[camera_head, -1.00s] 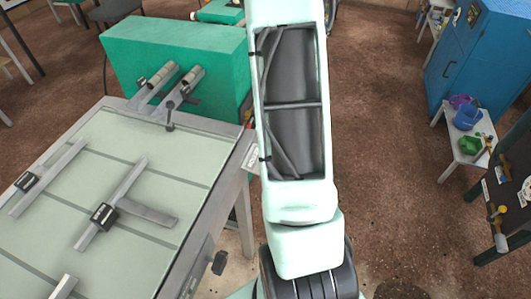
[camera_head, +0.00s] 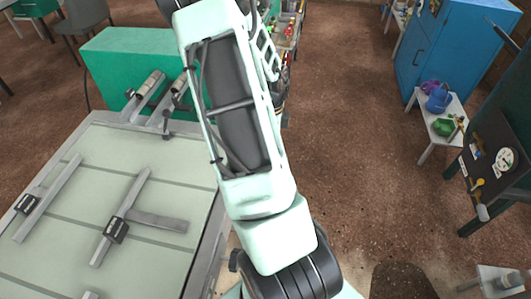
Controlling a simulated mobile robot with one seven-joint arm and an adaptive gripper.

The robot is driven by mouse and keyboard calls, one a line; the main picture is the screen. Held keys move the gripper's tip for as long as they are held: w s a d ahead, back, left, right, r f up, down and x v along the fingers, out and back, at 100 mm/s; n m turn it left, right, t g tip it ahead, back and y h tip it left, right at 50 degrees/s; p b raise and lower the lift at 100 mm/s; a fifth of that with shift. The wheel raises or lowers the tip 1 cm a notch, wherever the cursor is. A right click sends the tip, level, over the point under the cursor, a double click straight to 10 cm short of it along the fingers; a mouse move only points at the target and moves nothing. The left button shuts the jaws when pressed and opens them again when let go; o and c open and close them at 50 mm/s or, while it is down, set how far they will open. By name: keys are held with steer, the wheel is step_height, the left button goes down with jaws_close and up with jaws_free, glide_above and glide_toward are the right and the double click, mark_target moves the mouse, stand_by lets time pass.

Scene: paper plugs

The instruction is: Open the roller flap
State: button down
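A green box-shaped machine (camera_head: 120,62) stands at the far end of a worktable with a pale top (camera_head: 75,185). Metal clamp-like parts (camera_head: 160,90) sit at its near side. I cannot make out which part, if any, is the roller flap. My arm crosses the middle of the view, leans up to the left and hides the machine's right end. My gripper is not in the picture.
Metal bars with dark sliding blocks (camera_head: 115,230) lie on the worktable. A blue cabinet (camera_head: 440,50) and a small white table (camera_head: 430,125) with coloured containers stand at the right. A dark board (camera_head: 495,150) with tools stands nearer. Brown floor between is clear.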

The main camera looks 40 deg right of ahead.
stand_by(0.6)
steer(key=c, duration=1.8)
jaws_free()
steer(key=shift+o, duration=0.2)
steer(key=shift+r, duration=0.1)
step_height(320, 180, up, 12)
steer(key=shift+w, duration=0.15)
